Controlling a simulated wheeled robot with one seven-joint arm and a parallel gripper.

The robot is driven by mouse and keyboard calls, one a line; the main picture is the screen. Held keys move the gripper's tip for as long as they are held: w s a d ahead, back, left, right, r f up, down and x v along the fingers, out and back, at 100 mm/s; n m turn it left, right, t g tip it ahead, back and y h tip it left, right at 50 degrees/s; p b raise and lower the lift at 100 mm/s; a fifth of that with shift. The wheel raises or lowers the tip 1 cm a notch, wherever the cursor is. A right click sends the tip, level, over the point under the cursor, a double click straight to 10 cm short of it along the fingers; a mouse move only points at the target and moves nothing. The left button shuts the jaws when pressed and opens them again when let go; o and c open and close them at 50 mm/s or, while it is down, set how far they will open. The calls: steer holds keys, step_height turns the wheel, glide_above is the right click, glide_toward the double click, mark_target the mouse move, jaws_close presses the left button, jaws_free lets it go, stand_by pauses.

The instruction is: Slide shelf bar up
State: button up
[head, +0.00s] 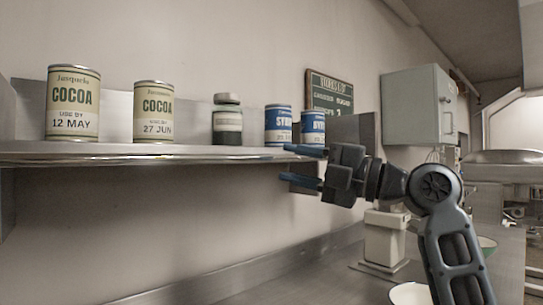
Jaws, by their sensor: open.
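The metal shelf (190,149) runs along the wall from the left edge to behind my gripper. A thin shiny bar (130,158) lies along its front edge; how it is fixed cannot be told. My gripper (303,165) is open at the shelf's right end, with its blue fingers pointing left. The upper finger is near the shelf's edge height and the lower finger is below it. Nothing shows between the fingers. I cannot tell whether the upper finger touches the shelf or bar.
On the shelf stand two cocoa tins (73,103), (154,112), a lidded dark jar (227,120) and two blue-labelled tins (278,125), (313,127). A grey wall cabinet (418,105), a white appliance (385,240) and a white bowl (410,294) are at right. Space below the shelf is clear.

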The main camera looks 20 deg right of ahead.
mark_target(275, 159)
steer(key=shift+p+x, duration=0.65)
steer(key=shift+x, duration=1.9)
steer(key=shift+c, duration=0.4)
jaws_close()
steer(key=shift+r, duration=0.1)
